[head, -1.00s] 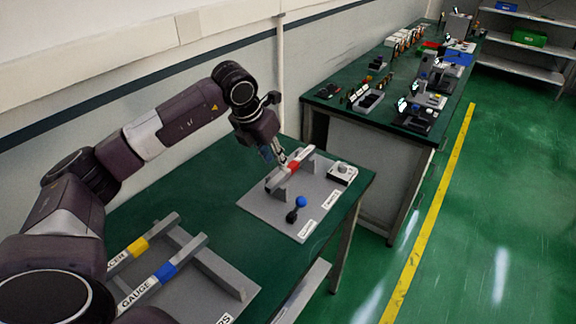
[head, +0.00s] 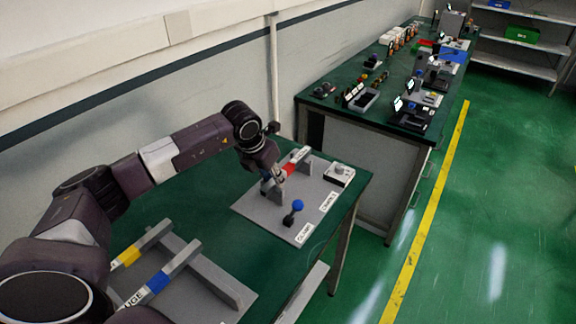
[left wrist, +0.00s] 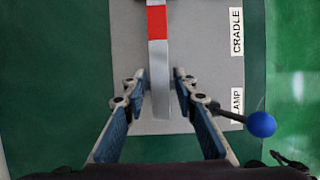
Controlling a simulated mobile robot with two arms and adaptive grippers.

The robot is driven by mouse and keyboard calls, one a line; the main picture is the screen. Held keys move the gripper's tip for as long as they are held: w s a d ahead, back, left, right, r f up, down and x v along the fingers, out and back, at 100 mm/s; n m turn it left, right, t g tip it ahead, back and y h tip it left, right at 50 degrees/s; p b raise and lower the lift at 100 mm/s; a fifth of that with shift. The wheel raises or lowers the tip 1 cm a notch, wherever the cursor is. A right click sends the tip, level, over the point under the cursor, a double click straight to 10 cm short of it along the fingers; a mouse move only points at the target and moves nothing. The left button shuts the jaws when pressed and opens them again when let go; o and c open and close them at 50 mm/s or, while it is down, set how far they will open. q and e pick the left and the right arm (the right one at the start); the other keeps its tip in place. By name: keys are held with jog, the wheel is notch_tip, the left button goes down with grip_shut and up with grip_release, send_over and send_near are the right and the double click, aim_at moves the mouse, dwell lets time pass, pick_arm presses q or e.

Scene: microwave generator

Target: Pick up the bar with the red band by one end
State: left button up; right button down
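The grey bar with the red band (head: 290,169) rests raised in a cradle on a grey plate (head: 262,211) on the green table. In the left wrist view the bar (left wrist: 160,70) runs from the top edge to between the fingers, its red band (left wrist: 157,22) ahead of them. My left gripper (head: 273,182) is at the bar's near end. In the left wrist view its fingers (left wrist: 161,80) are open, one on each side of the bar, with narrow gaps visible. The gripper hides part of that end in the head view. My right gripper is not in view.
A blue-knobbed clamp lever (head: 294,209) stands close beside the near end; its knob (left wrist: 261,124) is right of the fingers. Yellow-banded (head: 128,255) and blue-banded (head: 158,281) bars lie on a nearer rack.

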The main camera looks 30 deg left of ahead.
pick_arm(q)
jog(key=shift+w+f, duration=0.15)
jog(key=shift+f, duration=0.05)
jog(key=c, duration=0.7)
grip_shut()
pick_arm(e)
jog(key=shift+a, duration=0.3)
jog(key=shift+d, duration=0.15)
pick_arm(q)
jog(key=shift+r, duration=0.1)
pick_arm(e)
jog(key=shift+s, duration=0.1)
